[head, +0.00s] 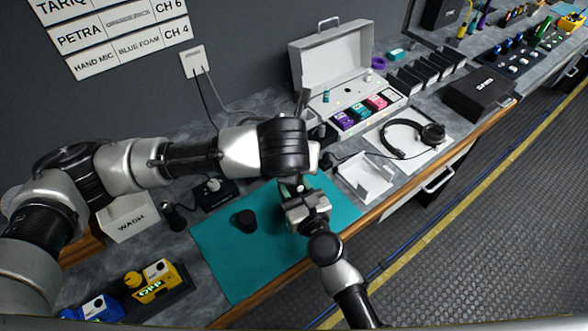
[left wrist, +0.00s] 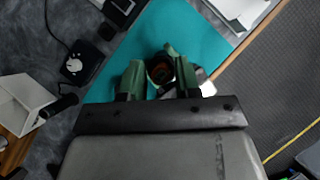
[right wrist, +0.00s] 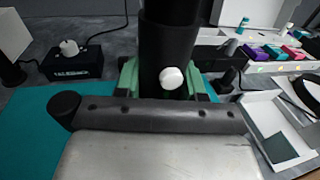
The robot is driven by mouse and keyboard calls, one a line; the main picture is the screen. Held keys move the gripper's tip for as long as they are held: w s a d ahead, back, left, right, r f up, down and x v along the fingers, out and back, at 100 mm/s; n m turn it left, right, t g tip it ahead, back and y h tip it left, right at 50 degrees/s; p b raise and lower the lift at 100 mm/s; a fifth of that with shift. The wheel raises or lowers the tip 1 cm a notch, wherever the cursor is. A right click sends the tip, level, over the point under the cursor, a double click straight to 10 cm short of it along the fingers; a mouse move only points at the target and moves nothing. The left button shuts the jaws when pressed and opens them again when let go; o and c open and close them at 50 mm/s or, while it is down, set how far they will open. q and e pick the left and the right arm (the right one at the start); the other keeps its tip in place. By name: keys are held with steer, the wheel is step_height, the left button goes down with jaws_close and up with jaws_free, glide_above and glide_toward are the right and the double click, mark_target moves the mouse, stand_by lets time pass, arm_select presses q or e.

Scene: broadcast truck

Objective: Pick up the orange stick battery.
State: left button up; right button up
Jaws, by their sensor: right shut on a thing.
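My right gripper (right wrist: 168,85) is shut on a black tube-shaped body (right wrist: 160,48) with a white round button, held upright above the teal mat (head: 225,265). In the head view, my left wrist hides most of the tube. A short black cap (head: 243,220) stands on the mat; it also shows in the right wrist view (right wrist: 64,106).
A white tray (head: 364,182) and a headset (head: 410,136) lie right of the mat. An open case (head: 330,60) with coloured packs stands behind. A WASH bin (head: 128,222) and yellow (head: 150,281) and blue (head: 98,307) units are at left. The mat's front left is clear.

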arm_select(q)
jaws_close()
arm_select(e)
steer(key=o, duration=1.2)
arm_select(q)
step_height(320, 180, up, 10)
